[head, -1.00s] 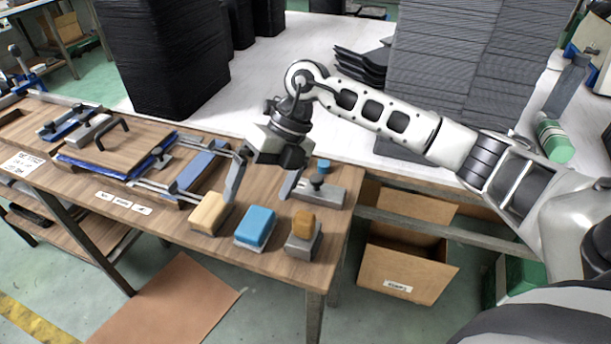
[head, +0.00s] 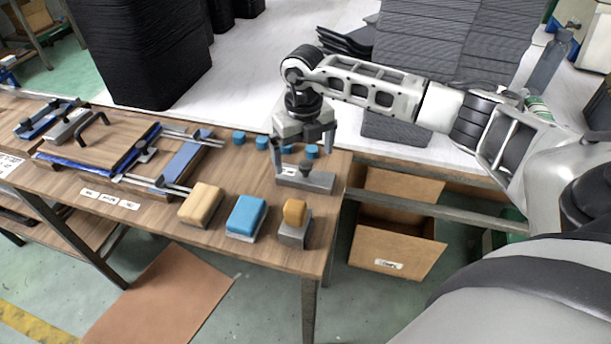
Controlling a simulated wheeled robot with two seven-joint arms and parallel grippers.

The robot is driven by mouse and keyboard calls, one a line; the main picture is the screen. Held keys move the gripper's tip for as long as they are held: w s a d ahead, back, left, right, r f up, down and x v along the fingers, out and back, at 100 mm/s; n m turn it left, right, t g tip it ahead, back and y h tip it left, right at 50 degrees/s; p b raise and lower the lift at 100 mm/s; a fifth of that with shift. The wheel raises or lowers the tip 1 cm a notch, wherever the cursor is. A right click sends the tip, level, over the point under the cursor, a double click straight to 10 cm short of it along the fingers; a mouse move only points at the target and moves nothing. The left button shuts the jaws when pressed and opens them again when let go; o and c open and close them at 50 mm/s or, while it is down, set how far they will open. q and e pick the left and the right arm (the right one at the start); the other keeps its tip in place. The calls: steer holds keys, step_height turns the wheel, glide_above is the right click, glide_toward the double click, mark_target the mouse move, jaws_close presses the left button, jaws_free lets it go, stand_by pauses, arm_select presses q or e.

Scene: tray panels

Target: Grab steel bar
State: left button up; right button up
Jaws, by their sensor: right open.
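A grey steel bar (head: 318,183) with a dark knob on top lies near the right end of the wooden workbench (head: 255,200). My right gripper (head: 303,163) points down right over this bar, its two fingers spread wide with the knob between them. It is open and holds nothing. The left finger comes down close to the bar's left end; I cannot tell whether it touches. The gripper hides part of the bar's back side. My left gripper is not in view.
In front of the bar stand a tan block (head: 201,204), a blue block (head: 246,216) and a grey block with an orange knob (head: 294,222). Several small blue pegs (head: 262,143) stand behind. A clamp fixture with a wooden board (head: 98,142) lies left. A cardboard box (head: 397,248) sits below right.

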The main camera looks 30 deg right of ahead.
mark_target(305, 163)
steer(key=f+p, duration=0.1)
steer(key=f, duration=0.4)
steer(key=shift+s+f, duration=0.1)
steer(key=shift+s, duration=0.1)
steer(key=shift+c, duration=0.3)
steer(key=c, duration=1.9)
